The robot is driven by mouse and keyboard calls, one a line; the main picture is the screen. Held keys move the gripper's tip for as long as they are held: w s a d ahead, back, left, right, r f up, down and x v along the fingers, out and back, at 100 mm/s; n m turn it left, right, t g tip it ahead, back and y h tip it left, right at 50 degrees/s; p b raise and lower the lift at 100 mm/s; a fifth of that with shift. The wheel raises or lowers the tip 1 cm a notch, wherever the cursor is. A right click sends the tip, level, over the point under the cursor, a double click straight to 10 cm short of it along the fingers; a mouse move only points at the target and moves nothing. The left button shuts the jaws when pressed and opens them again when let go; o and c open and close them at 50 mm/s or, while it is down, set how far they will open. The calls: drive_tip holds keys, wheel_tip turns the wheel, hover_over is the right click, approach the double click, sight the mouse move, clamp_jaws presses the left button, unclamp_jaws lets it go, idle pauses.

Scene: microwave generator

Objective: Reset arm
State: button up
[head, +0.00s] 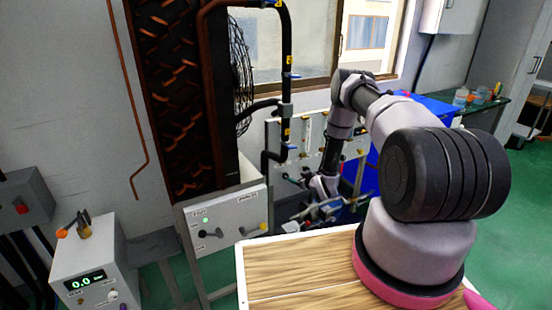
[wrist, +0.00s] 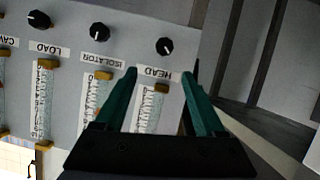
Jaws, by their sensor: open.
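My arm (head: 385,105) reaches out over the wooden table and bends down at its far end. My gripper (head: 318,212) is in front of the flow-meter panel (head: 290,135), small and partly blurred in the head view. In the wrist view my gripper (wrist: 160,80) has two green fingers spread apart with nothing held between them. A clear gauge tube stands by each of these labels. I cannot tell whether the fingers touch the panel.
A grey control box (head: 225,220) with a yellow-handled switch is left of my gripper. Black pipes (head: 287,90) with blue-handled valves run down nearby. A white box (head: 90,262) with a green display stands at the lower left. The table (head: 290,270) has bare space at its left.

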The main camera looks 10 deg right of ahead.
drive_tip(key=w+d+r+m+g+h, duration=0.1)
drive_tip(key=w+d+r, duration=0.15)
drive_tip(key=r, duration=1.05)
drive_tip(key=w+d+r+m+h, duration=0.1)
drive_tip(key=w+r, duration=0.2)
drive_tip(key=r, duration=1)
drive_tip(key=s+r+m+g+h, duration=0.1)
drive_tip(key=s+r, duration=0.4)
drive_tip(key=r, duration=0.5)
drive_tip(key=s+r+m+g+h, duration=0.15)
drive_tip(key=s+r, duration=0.25)
drive_tip(key=r, duration=0.6)
drive_tip(key=s+a+r+m+y, duration=0.1)
drive_tip(key=s+a+r, duration=0.1)
drive_tip(key=s+r, duration=0.55)
drive_tip(key=s+a+r+m, duration=0.15)
drive_tip(key=s+r, duration=0.25)
drive_tip(key=s, duration=0.6)
drive_tip(key=s+a+r+m+g+y, duration=0.1)
drive_tip(key=s+a, duration=0.1)
drive_tip(key=s, duration=0.9)
drive_tip(key=s+a+r+g+y, duration=0.1)
drive_tip(key=s+a+r, duration=0.1)
drive_tip(key=s, duration=0.9)
drive_tip(key=shift+s+a+m, duration=0.15)
drive_tip(key=shift+s+m, duration=0.15)
drive_tip(key=shift+m, duration=0.1)
drive_tip(key=shift+w+r+g+y, duration=0.1)
drive_tip(key=shift+w+g+y, duration=0.05)
drive_tip(key=shift+g+y, duration=0.15)
